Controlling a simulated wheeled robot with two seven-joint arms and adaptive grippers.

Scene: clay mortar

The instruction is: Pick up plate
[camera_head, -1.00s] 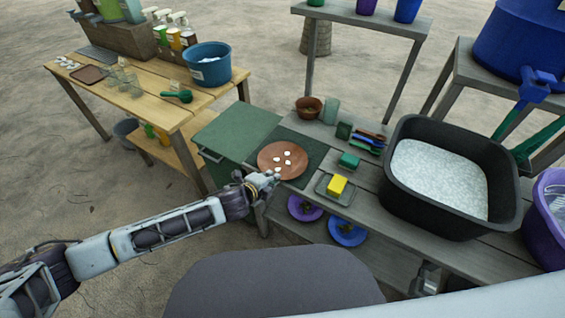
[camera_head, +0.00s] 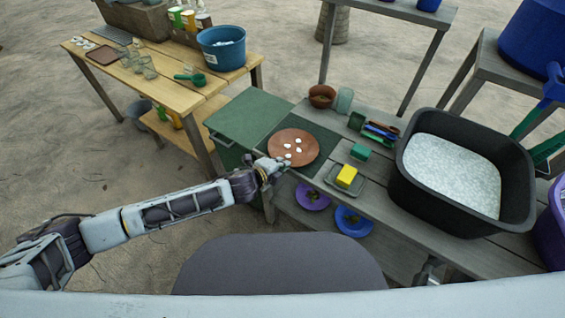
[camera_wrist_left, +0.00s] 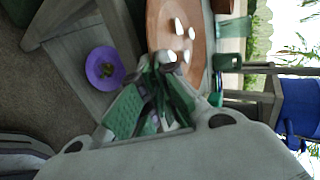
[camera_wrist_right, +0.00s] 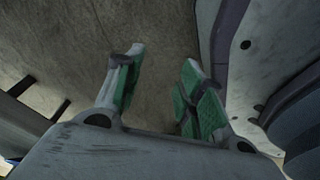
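The plate (camera_head: 293,147) is a round brown clay dish with several white pieces on it. It lies on a dark green mat (camera_head: 328,140) on the grey bench. My left gripper (camera_head: 272,167) is at the plate's near left rim. In the left wrist view, the left gripper's tips (camera_wrist_left: 164,63) are close together at the edge of the plate (camera_wrist_left: 198,50), apparently pinching the rim; the contact itself is partly hidden. My right gripper (camera_wrist_right: 160,62) is open and empty above bare ground in the right wrist view, and is out of the head view.
A yellow sponge (camera_head: 347,174) on a tray and a green block (camera_head: 360,152) are right of the plate. A large black tub (camera_head: 520,190) stands farther right. A brown bowl (camera_head: 321,95) is behind. Purple (camera_head: 312,196) and blue (camera_head: 353,221) plates are on the lower shelf.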

